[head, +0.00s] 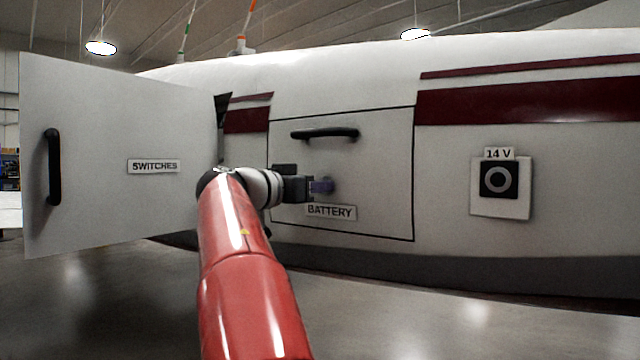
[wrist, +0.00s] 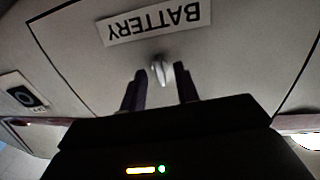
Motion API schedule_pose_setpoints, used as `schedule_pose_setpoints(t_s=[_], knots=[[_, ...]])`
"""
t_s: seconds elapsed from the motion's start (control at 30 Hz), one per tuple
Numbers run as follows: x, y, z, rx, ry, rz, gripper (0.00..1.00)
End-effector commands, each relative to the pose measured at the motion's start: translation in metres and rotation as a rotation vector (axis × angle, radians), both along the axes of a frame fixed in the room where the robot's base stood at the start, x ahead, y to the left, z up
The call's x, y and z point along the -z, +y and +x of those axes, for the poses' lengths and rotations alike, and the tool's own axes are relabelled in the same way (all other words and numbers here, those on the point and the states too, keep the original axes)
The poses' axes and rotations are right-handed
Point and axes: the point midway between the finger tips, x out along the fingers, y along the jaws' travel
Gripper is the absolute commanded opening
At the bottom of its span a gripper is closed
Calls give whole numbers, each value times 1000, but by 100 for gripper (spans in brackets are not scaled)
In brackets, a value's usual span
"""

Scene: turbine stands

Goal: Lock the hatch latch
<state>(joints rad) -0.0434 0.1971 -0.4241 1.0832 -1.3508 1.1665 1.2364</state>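The battery hatch (head: 380,180) is a closed, outlined panel on the white fuselage, with a black handle near its top and a BATTERY label (head: 331,212). The label appears upside down in the wrist view (wrist: 153,22). A small silvery latch knob (wrist: 158,70) sits on the hatch beside the label. My gripper (head: 328,186) is at the hatch face just above the label, in front of the latch, which it hides in the head view. In the wrist view its two dark fingers (wrist: 161,77) are apart, with the latch between their tips and gaps on both sides.
A SWITCHES door (head: 100,190) with a black handle stands swung open at the left, near my arm. A 14 V socket (head: 499,180) is on the fuselage to the right of the hatch. The floor in front is clear.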

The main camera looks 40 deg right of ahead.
Motion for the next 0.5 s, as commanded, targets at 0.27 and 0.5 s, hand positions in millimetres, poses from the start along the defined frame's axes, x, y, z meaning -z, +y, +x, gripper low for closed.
schedule_pose_setpoints(t_s=[0.27,0.5], knots=[[0,-9,0,0,-1,1,31],[0,-9,0,-1,-1,0,31]])
